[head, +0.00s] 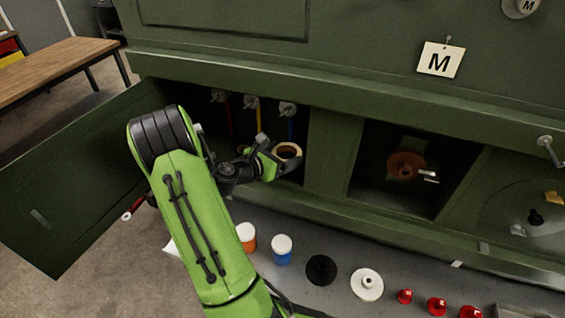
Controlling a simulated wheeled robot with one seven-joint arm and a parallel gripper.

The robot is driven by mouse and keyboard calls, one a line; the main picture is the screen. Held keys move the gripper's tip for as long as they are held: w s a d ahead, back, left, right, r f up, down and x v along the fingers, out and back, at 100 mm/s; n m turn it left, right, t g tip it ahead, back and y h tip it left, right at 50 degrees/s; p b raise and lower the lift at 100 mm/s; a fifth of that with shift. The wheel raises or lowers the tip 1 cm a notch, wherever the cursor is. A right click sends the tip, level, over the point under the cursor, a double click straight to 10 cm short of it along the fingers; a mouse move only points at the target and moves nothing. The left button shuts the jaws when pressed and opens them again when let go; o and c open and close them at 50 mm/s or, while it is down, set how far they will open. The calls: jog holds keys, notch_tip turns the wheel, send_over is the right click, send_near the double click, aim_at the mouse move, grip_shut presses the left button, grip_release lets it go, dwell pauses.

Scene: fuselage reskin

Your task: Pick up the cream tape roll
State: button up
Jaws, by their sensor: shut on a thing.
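The cream tape roll (288,149) is in the head view, at the opening of the left compartment in the green fuselage wall. It is a short cream ring with a dark centre. My gripper (283,162) is shut on the roll. My green arm comes up from the bottom of the picture and bends to the right at the black joint. The gripper hides part of the roll. I cannot tell whether the roll touches the compartment floor.
An open green door (75,190) hangs left of the compartment. Red, yellow and blue lines run down inside it. On the grey ledge below stand an orange jar (246,237), a blue jar (281,250), a black disc (321,269), a white disc (367,284) and several red fittings.

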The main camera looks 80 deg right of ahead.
aim_at(282, 145)
notch_tip(282, 145, up, 3)
jog(key=shift+r, duration=0.2)
jog(key=w+a+b, duration=0.1)
jog(key=a+b, duration=1)
jog(key=a, duration=0.8)
jog(key=shift+w+a+f, duration=0.25)
jog(key=shift+w+f, duration=0.05)
jog(key=shift+w, duration=0.1)
